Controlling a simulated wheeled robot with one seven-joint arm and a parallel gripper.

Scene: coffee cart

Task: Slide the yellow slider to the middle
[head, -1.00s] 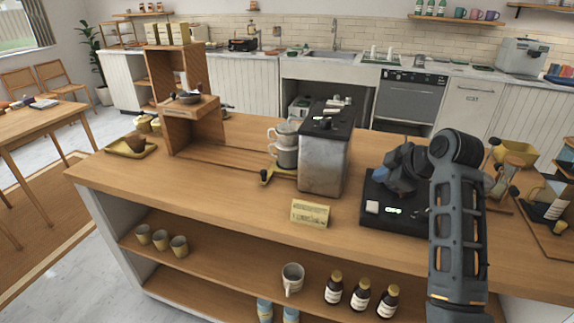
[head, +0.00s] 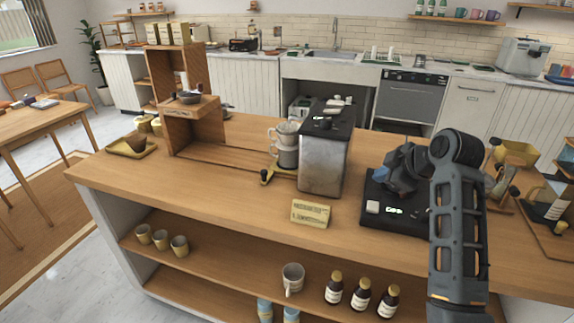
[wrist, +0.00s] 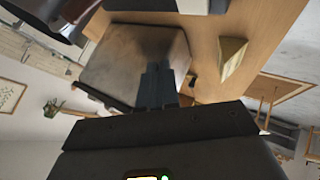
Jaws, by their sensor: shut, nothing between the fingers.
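A small yellow piece with a black knob (head: 266,177), which looks like the slider, sits on the counter at the left front of the grey metal machine (head: 321,160). Thin dark track lines (head: 222,157) run along the counter to its left. In the wrist view a small dark and yellow piece (wrist: 191,80), probably the same slider, shows beside the machine. My gripper (wrist: 157,68) is shut and empty in the wrist view, with the machine's metal side beyond it. In the head view my wrist is right of the machine, and my fingertips cannot be made out.
A glass dripper and jug (head: 286,148) stand just behind the slider, close to the machine. A yellow sign (head: 310,213) stands at the counter's front edge. A black scale (head: 383,217) lies under my wrist. A wooden shelf unit (head: 195,130) stands at the left.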

